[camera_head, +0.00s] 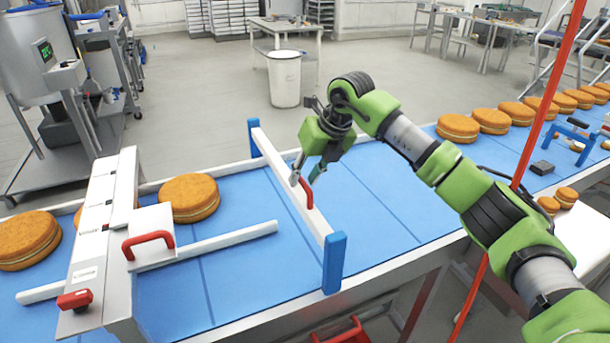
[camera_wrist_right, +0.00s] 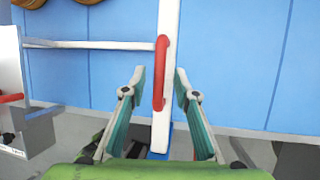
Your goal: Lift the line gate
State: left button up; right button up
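The line gate (camera_head: 275,167) is a white bar between two blue end posts, lying across the blue conveyor. It carries a red handle (camera_head: 307,194), which also shows in the right wrist view (camera_wrist_right: 161,72). My right gripper (camera_head: 304,181) is at the gate, pointing down at the handle. In the right wrist view its two fingers are apart, one on each side of the handle and the white bar (camera_wrist_right: 167,125). I cannot tell whether a finger touches the handle. My left gripper is not in view.
A white guide rail (camera_head: 225,242) lies on the belt left of the gate. A filled round (camera_head: 189,197) sits near a white machine with another red handle (camera_head: 148,243). More rounds (camera_head: 458,127) line the belt at right. A red pole (camera_head: 540,110) stands by my right arm.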

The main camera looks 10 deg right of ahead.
jog(key=shift+r, duration=0.15)
jog(key=v, duration=1.1)
jog(key=shift+s+r, duration=0.2)
jog(key=shift+r, duration=0.1)
jog(key=shift+d, duration=0.15)
